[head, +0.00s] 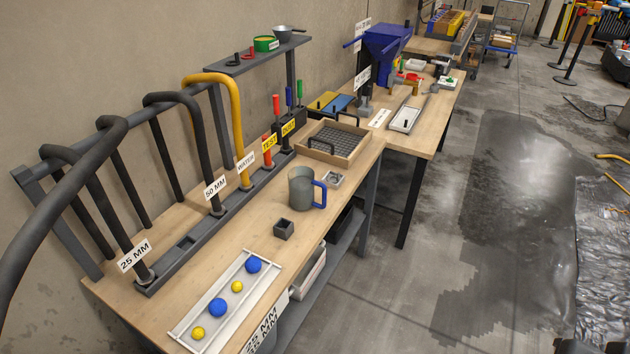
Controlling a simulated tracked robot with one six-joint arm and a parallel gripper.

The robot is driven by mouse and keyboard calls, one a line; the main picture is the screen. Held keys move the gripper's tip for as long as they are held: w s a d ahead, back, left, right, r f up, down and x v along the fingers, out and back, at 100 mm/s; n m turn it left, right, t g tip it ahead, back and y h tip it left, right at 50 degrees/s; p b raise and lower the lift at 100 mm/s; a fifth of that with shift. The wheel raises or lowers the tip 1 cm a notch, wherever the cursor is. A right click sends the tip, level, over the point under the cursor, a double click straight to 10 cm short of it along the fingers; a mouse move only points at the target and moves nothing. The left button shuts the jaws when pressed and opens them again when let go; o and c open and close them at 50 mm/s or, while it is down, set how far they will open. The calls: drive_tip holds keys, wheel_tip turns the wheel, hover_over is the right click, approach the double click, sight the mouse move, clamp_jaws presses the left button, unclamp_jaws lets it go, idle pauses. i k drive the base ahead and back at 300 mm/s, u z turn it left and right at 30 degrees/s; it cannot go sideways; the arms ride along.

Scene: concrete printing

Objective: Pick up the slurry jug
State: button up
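A grey jug with a blue handle (301,190) stands upright on the wooden bench, right of the middle of its near part. It looks like the slurry jug. Its handle points to the right, toward the bench's front edge. The jug's top is open, but I cannot tell what is inside. My gripper is not in view, and nothing holds the jug.
A small dark box (283,229) and a white tray of blue and yellow balls (266,288) lie nearer. A small metal dish (333,180) and a wooden sieve tray (354,156) are behind the jug. Hoses in a rack (190,240) line the wall side. Floor at right is wet.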

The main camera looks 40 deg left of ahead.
sight(302, 182)
drive_tip(key=i, duration=2.65)
drive_tip(key=u, duration=2.45)
